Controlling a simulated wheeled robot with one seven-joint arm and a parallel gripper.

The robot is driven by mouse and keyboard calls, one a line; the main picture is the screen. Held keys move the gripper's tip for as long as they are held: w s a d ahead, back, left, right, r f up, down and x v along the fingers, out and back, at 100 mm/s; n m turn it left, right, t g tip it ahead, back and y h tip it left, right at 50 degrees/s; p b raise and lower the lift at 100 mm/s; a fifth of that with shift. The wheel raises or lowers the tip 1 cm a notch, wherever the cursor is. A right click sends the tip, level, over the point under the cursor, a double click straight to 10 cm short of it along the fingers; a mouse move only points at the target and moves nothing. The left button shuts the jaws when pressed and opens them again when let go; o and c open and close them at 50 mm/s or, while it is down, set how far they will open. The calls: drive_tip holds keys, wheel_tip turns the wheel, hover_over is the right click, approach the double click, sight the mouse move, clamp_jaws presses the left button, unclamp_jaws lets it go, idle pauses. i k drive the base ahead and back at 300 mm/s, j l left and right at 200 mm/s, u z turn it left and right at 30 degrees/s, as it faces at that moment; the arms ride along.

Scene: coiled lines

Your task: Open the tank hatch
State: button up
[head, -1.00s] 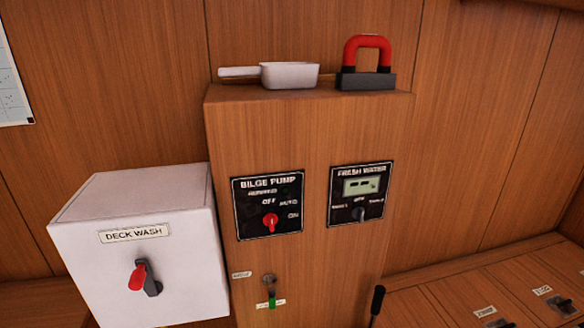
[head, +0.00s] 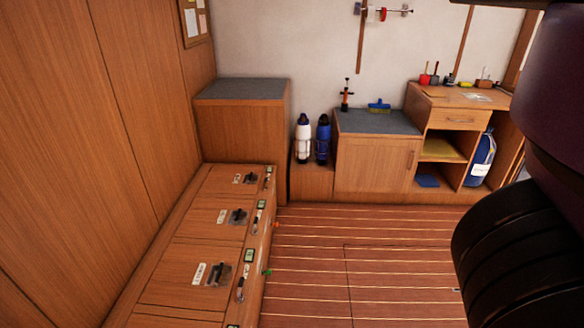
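A long wooden bench (head: 160,262) runs along the left wall, with several lids in its top. Each lid has a dark latch or handle and a small white label too small to read. The near lid's latch (head: 217,274), the middle lid's latch (head: 238,216) and the far lid's latch (head: 250,178) all show. These lids look shut. I cannot tell which one is the tank hatch. Thin dark seams (head: 347,270) also outline a panel in the striped floor. My gripper is not in view; a dark part of my arm fills the right edge.
Small panels and handles (head: 240,289) line the bench's front. Beyond stand a grey-topped cabinet (head: 243,125), white (head: 303,138) and blue (head: 323,138) bottles, a low cupboard (head: 374,165) and a desk (head: 460,119). The striped floor (head: 310,235) is clear.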

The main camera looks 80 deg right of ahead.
sight(240, 180)
drive_tip(key=z, duration=1.45)
drive_tip(key=u, duration=0.3)
drive_tip(key=i+l+u, duration=0.2)
drive_tip(key=u, duration=0.15)
drive_tip(key=i+l+u, duration=0.15)
drive_tip(key=u, duration=0.2)
drive_tip(key=i+l+u, duration=0.1)
drive_tip(key=l+u, duration=0.25)
drive_tip(key=i+l+u, duration=0.15)
drive_tip(key=l, duration=0.5)
drive_tip(key=i+l+u, duration=0.15)
drive_tip(key=l, duration=0.5)
drive_tip(key=i+l+u, duration=0.15)
drive_tip(key=l, duration=0.5)
drive_tip(key=l+u, duration=0.15)
drive_tip(key=l, duration=0.5)
drive_tip(key=i+l, duration=0.1)
drive_tip(key=l, duration=0.9)
drive_tip(key=i+l, duration=0.1)
drive_tip(key=l, duration=0.9)
